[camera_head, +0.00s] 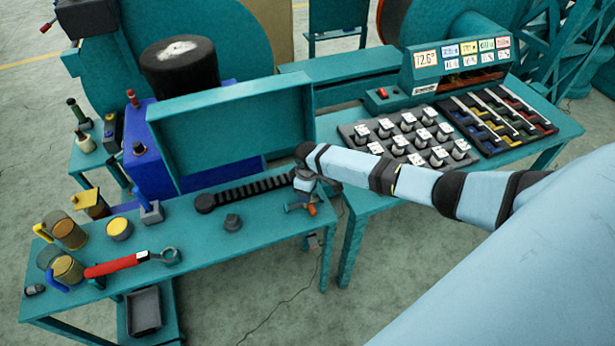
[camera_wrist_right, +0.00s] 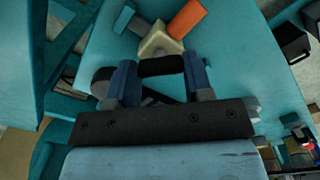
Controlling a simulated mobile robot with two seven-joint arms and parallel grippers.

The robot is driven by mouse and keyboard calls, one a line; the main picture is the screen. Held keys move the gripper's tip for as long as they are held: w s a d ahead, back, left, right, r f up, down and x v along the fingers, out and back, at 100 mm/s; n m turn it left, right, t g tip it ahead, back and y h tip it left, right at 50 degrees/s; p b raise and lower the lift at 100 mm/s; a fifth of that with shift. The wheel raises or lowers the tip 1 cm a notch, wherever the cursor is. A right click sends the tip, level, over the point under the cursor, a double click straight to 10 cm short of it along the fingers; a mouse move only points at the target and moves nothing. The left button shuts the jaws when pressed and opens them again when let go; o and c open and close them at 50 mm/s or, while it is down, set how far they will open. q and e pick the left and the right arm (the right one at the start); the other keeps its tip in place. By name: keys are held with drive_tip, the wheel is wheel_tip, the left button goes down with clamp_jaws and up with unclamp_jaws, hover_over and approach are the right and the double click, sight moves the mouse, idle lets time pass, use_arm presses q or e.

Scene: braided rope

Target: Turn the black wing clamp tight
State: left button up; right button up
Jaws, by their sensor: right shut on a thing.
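My right gripper (camera_head: 305,184) reaches in from the right over the right end of the teal bench. The right wrist view shows its two blue fingers (camera_wrist_right: 160,78) on either side of the black wing clamp (camera_wrist_right: 160,66), shut on its bar. A pale angular piece (camera_wrist_right: 157,42) and an orange cylinder (camera_wrist_right: 187,18) lie just beyond the clamp. In the head view the orange part (camera_head: 311,209) shows just below the gripper, and the clamp itself is hidden there. My left gripper is not in view.
A black ribbed strip (camera_head: 250,192) and a dark knob (camera_head: 232,222) are left of my gripper on the bench (camera_head: 200,255). A teal raised panel (camera_head: 235,130) rises behind. Trays of parts (camera_head: 410,140) cover the right table.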

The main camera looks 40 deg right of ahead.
drive_tip(key=m+p, duration=0.2)
drive_tip(key=shift+s+a+r+m, duration=0.1)
drive_tip(key=shift+r+m, duration=0.1)
drive_tip(key=shift+m, duration=0.2)
drive_tip(key=shift+m+p, duration=0.9)
drive_tip(key=shift+f+m+p, duration=0.1)
drive_tip(key=shift+m+p, duration=0.7)
drive_tip(key=shift+m, duration=0.4)
use_arm(q)
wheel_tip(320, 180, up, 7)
drive_tip(key=p, duration=0.1)
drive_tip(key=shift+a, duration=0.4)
use_arm(e)
drive_tip(key=shift+f+m, duration=0.1)
drive_tip(key=shift+m, duration=1.2)
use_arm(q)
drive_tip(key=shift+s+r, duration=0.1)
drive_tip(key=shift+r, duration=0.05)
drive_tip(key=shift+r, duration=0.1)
use_arm(e)
drive_tip(key=o, duration=0.9)
use_arm(q)
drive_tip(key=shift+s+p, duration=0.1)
drive_tip(key=shift+p, duration=0.35)
use_arm(e)
wheel_tip(320, 180, up, 14)
drive_tip(key=shift+f, duration=0.1)
